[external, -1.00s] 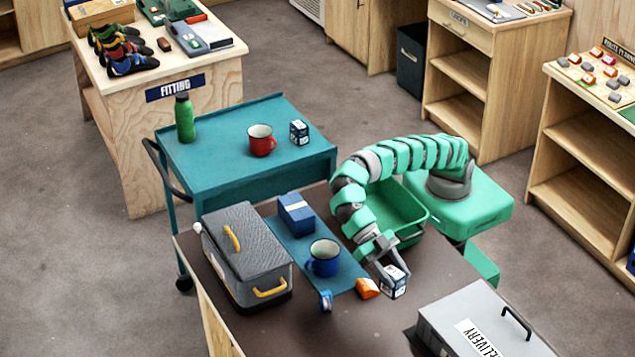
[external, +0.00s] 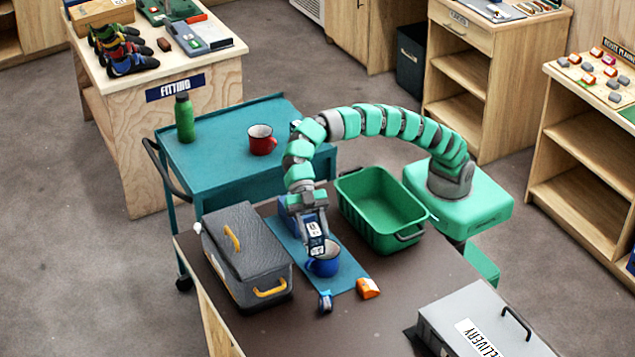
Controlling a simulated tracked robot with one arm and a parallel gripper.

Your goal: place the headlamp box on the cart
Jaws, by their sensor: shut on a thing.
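My gripper (external: 312,227) is shut on a small dark-blue and white box, which I take to be the headlamp box (external: 316,246). It is held in front of the blue mug (external: 322,266), overlapping its rim in the picture; whether they touch I cannot tell. The teal cart (external: 220,130) stands behind the brown table, to the upper left of my gripper. On the cart are a green bottle (external: 184,118) and a red mug (external: 262,140). A similar small box (external: 295,125) at the cart's right side is mostly hidden by my arm.
On the brown table (external: 395,300) are a grey toolbox (external: 246,250), a blue mat, an orange piece (external: 368,288), a small blue item (external: 325,301) and an empty-looking green bin (external: 380,205). A blue box (external: 285,208) is mostly hidden behind my gripper. The cart's front left is clear.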

